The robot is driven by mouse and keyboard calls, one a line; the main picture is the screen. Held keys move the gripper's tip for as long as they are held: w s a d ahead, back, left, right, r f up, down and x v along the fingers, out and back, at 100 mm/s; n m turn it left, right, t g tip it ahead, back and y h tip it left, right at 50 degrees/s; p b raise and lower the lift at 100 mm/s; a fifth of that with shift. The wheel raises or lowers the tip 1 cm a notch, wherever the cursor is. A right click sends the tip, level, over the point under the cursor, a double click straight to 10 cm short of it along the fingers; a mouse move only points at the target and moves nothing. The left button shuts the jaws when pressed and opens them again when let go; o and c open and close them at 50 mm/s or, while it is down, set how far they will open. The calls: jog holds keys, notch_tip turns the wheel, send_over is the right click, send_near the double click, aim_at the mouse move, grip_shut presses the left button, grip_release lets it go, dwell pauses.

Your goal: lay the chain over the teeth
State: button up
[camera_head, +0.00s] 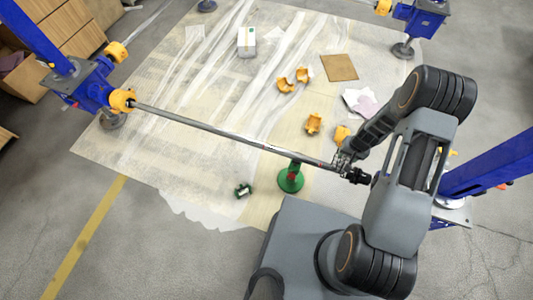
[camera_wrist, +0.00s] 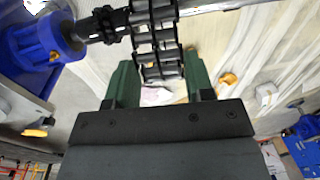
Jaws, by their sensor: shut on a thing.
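A dark double-row roller chain (camera_wrist: 157,38) is between the green fingers of my gripper (camera_wrist: 160,68) in the wrist view. My gripper is shut on its lower end, and the upper part runs up out of the frame, close to a steel shaft (camera_wrist: 215,6). Black toothed parts (camera_wrist: 106,24) sit left of the chain, beside a blue jack housing (camera_wrist: 40,38). I cannot tell whether the chain touches any teeth. In the head view my gripper (camera_head: 343,163) is at the right end of the long shaft (camera_head: 230,132), next to a black coupling (camera_head: 356,176); the chain is too small to make out there.
Yellow-orange coupling covers (camera_head: 313,123), a brown board (camera_head: 339,67) and a white box (camera_head: 246,41) lie on the sheeted floor. Blue jacks (camera_head: 90,88) stand at the corners.

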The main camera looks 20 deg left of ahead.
jog(key=w+f+b, duration=0.1)
jog(key=b, duration=0.1)
jog(key=w+b, duration=0.2)
jog(key=w+f+b, duration=0.1)
jog(key=b, duration=0.2)
jog(key=shift+w+a+f, duration=0.2)
jog(key=shift+a+f, duration=0.05)
jog(key=shift+f, duration=0.1)
jog(key=w+b, duration=0.1)
jog(key=b, duration=0.1)
jog(key=w+d+b, duration=0.1)
jog(key=b, duration=0.1)
jog(key=shift+r, duration=0.15)
jog(key=shift+w+d+r+b, duration=0.25)
jog(key=shift+r+b, duration=0.1)
jog(key=shift+b, duration=0.3)
jog(key=shift+s+r, duration=0.1)
